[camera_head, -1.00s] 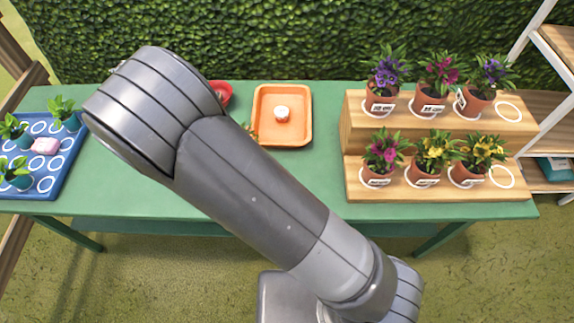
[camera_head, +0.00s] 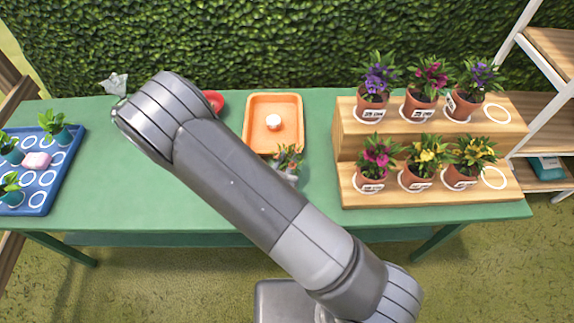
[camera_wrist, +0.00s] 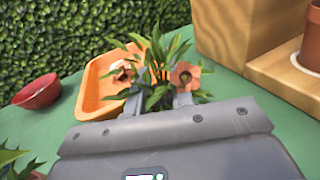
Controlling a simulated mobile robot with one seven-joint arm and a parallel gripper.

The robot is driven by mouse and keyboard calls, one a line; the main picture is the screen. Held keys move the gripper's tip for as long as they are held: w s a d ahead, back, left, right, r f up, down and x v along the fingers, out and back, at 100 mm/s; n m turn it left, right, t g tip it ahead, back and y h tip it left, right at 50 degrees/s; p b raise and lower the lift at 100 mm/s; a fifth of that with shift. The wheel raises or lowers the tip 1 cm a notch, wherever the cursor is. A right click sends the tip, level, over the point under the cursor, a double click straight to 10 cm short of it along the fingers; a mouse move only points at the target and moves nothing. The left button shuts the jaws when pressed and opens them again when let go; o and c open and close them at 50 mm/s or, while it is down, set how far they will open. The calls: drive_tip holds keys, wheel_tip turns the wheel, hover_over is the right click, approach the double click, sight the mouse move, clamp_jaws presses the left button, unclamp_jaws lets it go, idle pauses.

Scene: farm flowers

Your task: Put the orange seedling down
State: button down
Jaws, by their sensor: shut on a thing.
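The orange seedling (camera_head: 289,158) is a leafy green plant with orange flowers. In the head view it shows just past my arm, by the near right corner of the orange tray. In the wrist view the seedling (camera_wrist: 184,75) stands in front of my gripper (camera_wrist: 160,101), with its leaves and two orange blooms between and above the fingers. My gripper is shut on it. The pot is hidden, so I cannot tell whether it touches the green table (camera_head: 315,185).
The orange tray (camera_head: 248,125) holds a small white round item (camera_head: 273,121). A red bowl (camera_head: 214,98) is to its left. A wooden stepped stand (camera_head: 345,125) at right bears several potted flowers, with an empty white ring on each step. A blue tray (camera_head: 62,165) with seedlings is far left.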

drive_tip(key=shift+f, duration=1.6)
drive_tip(key=shift+f, duration=0.1)
drive_tip(key=c, duration=1.3)
unclamp_jaws()
drive_tip(key=shift+o, duration=0.2)
